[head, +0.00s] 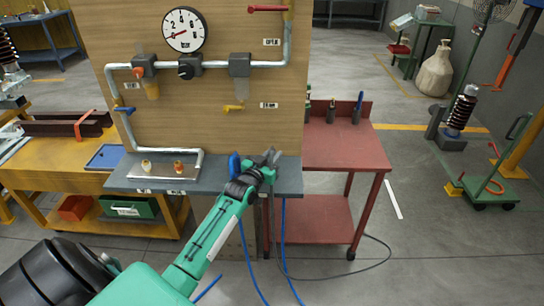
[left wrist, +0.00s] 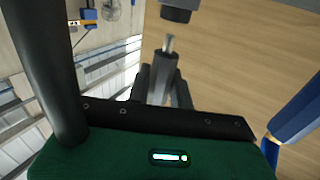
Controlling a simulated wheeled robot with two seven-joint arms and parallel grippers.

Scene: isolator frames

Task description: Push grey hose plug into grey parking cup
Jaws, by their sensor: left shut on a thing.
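My left gripper (head: 268,160) is at the front edge of the grey shelf, right of the blue part. In the left wrist view, the gripper (left wrist: 162,85) is shut on the grey hose plug (left wrist: 168,50), whose metal tip points away from the fingers. A dark grey cup-like part (left wrist: 177,12), seemingly the grey parking cup, is just beyond the tip at the top edge, partly cut off. A visible gap separates tip and cup. The plug's grey end (head: 275,154) shows small in the head view; the cup is not clear there. My right gripper is not in view.
A blue part (head: 234,165) stands close left of the gripper, and blue shows at the right in the left wrist view (left wrist: 305,110). The wooden panel (head: 215,105) with gauge and pipes rises behind the shelf (head: 215,183). A red cart (head: 335,150) stands right. Hoses hang below.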

